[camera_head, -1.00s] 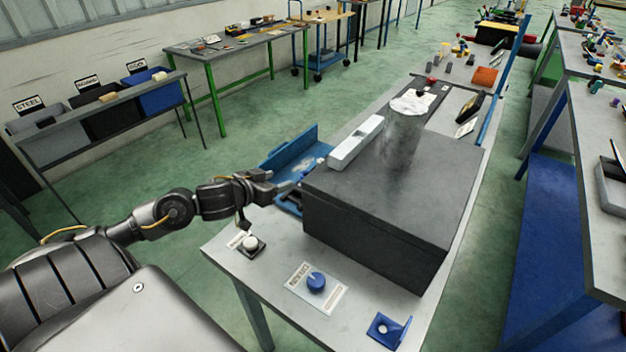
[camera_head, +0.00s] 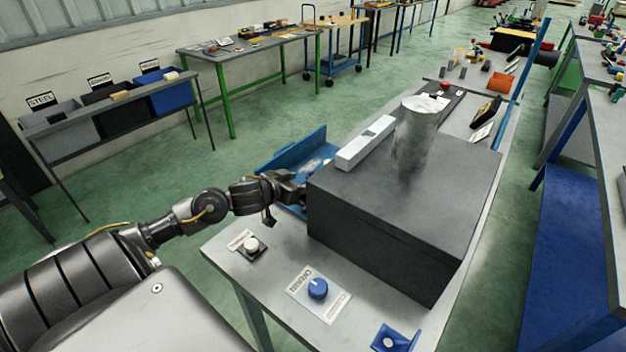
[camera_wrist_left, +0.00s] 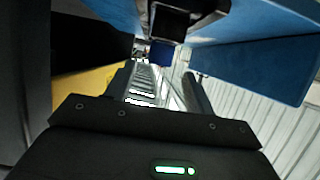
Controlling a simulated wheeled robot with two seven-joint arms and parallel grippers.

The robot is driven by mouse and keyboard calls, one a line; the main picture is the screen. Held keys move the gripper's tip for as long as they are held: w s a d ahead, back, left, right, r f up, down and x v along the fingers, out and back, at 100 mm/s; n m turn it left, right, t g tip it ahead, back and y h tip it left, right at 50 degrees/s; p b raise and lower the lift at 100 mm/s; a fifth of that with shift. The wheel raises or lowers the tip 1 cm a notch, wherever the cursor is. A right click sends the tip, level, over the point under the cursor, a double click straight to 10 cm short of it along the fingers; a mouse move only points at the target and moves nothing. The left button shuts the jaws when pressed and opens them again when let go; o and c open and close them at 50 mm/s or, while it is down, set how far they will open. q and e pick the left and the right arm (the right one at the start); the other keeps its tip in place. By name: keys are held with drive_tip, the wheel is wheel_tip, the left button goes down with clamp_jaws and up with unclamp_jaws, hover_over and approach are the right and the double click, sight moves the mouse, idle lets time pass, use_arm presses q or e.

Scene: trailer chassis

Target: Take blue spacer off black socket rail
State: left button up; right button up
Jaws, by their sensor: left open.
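My left gripper (camera_head: 299,190) is at the left side of the large dark box, beside the blue tray; its fingertips are partly hidden there in the head view. In the left wrist view the gripper (camera_wrist_left: 160,82) is open, with its two fingers apart. A small dark blue piece (camera_wrist_left: 160,54), which looks like the blue spacer, shows just beyond the gap between the fingers. A black square-ended part (camera_wrist_left: 176,22), perhaps the black socket rail, is right above it. I cannot tell whether the fingers touch the blue piece. My right gripper is not in view.
The blue tray (camera_head: 296,150) is behind my gripper. A blue knob (camera_head: 318,288) and a blue bracket (camera_head: 392,340) are in front.

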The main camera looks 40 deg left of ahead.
sight(309, 175)
use_arm(q)
drive_tip(key=shift+p+x, duration=0.5)
drive_tip(key=shift+x, duration=1.9)
drive_tip(key=shift+w, duration=0.3)
drive_tip(key=shift+s, duration=0.1)
clamp_jaws()
drive_tip(key=shift+r, duration=0.1)
drive_tip(key=shift+r, duration=0.55)
drive_tip(key=w+a+r+b, duration=0.3)
drive_tip(key=w+a+r, duration=0.4)
drive_tip(key=a+r, duration=0.4)
drive_tip(key=shift+a+r, duration=0.4)
drive_tip(key=shift+a, duration=0.2)
